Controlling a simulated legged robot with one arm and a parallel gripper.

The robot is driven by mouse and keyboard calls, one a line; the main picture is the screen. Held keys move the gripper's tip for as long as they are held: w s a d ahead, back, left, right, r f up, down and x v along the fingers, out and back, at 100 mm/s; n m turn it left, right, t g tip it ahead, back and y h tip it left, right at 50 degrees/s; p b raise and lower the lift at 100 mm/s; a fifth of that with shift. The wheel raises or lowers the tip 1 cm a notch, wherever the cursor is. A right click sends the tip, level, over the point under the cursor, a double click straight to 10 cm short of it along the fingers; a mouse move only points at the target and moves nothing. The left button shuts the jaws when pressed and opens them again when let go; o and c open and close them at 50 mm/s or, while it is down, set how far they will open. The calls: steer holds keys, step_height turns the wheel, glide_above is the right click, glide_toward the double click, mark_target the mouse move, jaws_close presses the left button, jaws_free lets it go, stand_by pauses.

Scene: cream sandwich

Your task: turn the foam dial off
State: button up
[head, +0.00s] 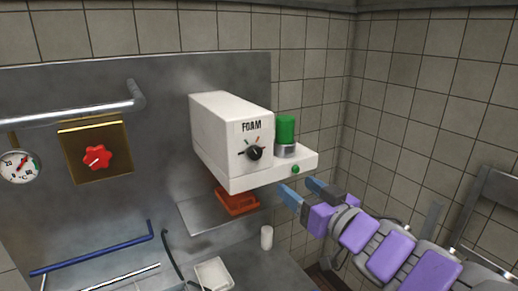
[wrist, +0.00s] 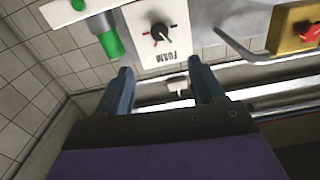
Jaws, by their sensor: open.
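The foam dial (head: 254,152) is a black knob on the front of a white box (head: 225,130) marked FOAM. Small coloured marks surround the knob. It shows upside down in the wrist view, where the dial (wrist: 160,33) lies beyond and between my fingertips. My gripper (head: 302,190) is open and empty, below and to the right of the dial in the head view. The gripper (wrist: 163,82) is apart from the dial and touches nothing that I can see.
A green cylinder (head: 286,129) stands on the box's ledge, near a small green button (head: 295,169). A red knob (head: 97,158) on a brass plate and a gauge (head: 20,166) are at left. An orange-red object (head: 237,202) sits under the box. Metal pipes (head: 70,112) run along the left wall.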

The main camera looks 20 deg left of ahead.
mark_target(258, 156)
steer(key=b+x, duration=0.1)
steer(key=x, duration=1.5)
steer(key=shift+w+f, duration=0.1)
steer(key=shift+w+a, duration=0.3)
steer(key=shift+c, duration=0.2)
steer(key=c, duration=1)
steer(key=shift+n, duration=0.3)
steer(key=n, duration=0.4)
steer(key=shift+w+d+n, duration=0.1)
steer(key=shift+n, duration=0.2)
steer(key=n+b, duration=0.1)
steer(key=n, duration=0.5)
steer(key=shift+n, duration=0.4)
